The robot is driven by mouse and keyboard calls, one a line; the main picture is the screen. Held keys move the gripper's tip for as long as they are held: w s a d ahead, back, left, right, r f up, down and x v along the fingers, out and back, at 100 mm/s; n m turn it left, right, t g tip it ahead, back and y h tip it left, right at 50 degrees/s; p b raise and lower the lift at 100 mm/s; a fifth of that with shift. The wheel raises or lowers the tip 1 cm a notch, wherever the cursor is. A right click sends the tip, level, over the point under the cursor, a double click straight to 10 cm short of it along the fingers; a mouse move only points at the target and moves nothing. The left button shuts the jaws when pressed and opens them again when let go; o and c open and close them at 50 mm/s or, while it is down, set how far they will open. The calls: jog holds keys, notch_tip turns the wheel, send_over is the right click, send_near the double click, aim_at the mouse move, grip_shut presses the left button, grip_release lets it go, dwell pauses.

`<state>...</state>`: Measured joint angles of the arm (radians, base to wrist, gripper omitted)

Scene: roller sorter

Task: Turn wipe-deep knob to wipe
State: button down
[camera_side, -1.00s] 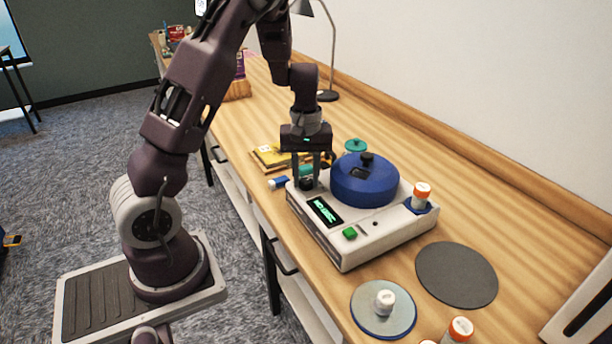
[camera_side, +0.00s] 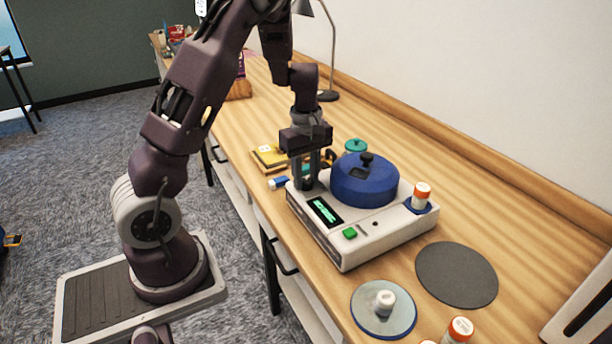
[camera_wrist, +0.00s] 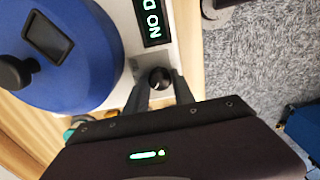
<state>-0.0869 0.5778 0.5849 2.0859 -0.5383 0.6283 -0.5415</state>
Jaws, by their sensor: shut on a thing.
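The sorter (camera_side: 382,229) is a white machine on the bench, with a blue round lid (camera_side: 366,187), a lit display (camera_side: 325,211) and a green button (camera_side: 349,233). The black knob (camera_wrist: 160,77) sits on its top at the back left corner, beside the display and the blue lid. My gripper (camera_side: 306,184) points down over that corner. In the wrist view my gripper (camera_wrist: 160,88) has one finger on each side of the knob and is shut on it. The knob's markings cannot be read.
A white bottle with an orange cap (camera_side: 421,195) stands at the machine's right corner. A yellow book (camera_side: 270,157) and a teal-lidded jar (camera_side: 355,147) are behind.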

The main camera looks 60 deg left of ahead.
aim_at(306, 181)
dwell(0.3)
jog(key=c, duration=1.1)
grip_release()
jog(key=shift+o, duration=0.2)
notch_tip(306, 181, up, 7)
jog(key=shift+r, duration=0.1)
jog(key=shift+d, duration=0.1)
jog(key=s+d+r+m+t+h, duration=0.1)
jog(key=s+d+r+m+t, duration=0.1)
jog(key=s+d+r+m, duration=0.35)
jog(key=s+d+r+m+t, duration=0.1)
jog(key=s+d+r+m, duration=0.2)
jog(key=d+r+m, duration=0.45)
jog(key=s+d+m+t, duration=0.1)
jog(key=s+d+m, duration=0.1)
jog(key=s, duration=0.3)
jog(key=s+d+f+m+t+y, duration=0.1)
jog(key=s+d+m, duration=0.2)
jog(key=s, duration=0.2)
jog(key=shift+s+d+f+t, duration=0.15)
jog(key=shift+d+t, duration=0.15)
